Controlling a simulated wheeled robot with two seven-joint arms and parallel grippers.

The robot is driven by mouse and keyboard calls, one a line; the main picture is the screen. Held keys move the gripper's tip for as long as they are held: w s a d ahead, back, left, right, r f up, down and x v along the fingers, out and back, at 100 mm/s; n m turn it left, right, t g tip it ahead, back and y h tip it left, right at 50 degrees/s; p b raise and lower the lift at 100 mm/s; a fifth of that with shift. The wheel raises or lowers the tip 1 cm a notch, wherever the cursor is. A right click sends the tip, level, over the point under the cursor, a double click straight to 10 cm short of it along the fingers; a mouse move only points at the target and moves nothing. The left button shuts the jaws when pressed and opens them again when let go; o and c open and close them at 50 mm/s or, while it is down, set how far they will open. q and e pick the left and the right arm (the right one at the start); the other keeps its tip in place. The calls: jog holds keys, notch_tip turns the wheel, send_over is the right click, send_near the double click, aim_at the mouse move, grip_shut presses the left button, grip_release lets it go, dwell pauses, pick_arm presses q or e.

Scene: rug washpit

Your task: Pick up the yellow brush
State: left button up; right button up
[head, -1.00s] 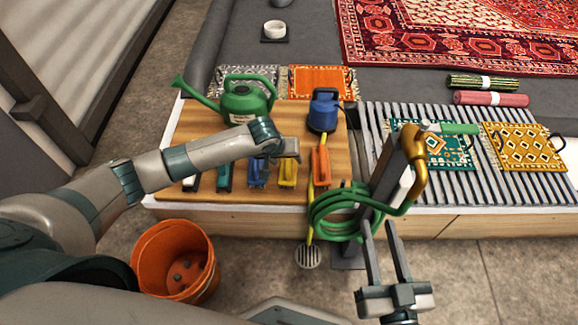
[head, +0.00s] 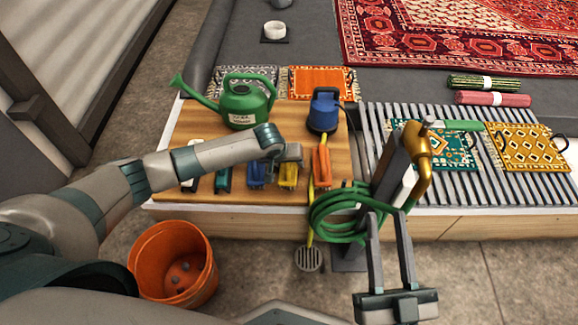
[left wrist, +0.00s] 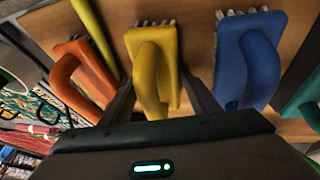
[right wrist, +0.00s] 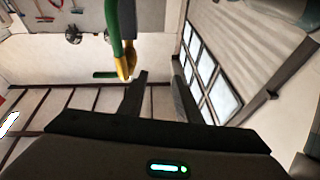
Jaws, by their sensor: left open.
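The yellow brush (head: 288,175) lies among a row of brushes on the wooden board, partly hidden by my left gripper in the head view. In the left wrist view the yellow brush (left wrist: 154,68) has a looped handle and pale bristles at its far end. My left gripper (left wrist: 158,84) is open, with one finger on each side of its handle; I cannot tell whether they touch it. My right gripper (head: 386,208) is open and empty, in front of the green hose coil.
An orange brush (left wrist: 82,78) and a blue brush (left wrist: 250,60) flank the yellow one closely. A green watering can (head: 243,105) and a blue pump (head: 323,112) stand behind. The green hose (head: 335,212) hangs at the board's right front. An orange bucket (head: 172,262) stands below.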

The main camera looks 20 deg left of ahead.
pick_arm(q)
jog(key=c, duration=0.9)
jog(key=shift+o, duration=0.2)
jog(key=shift+r, duration=0.2)
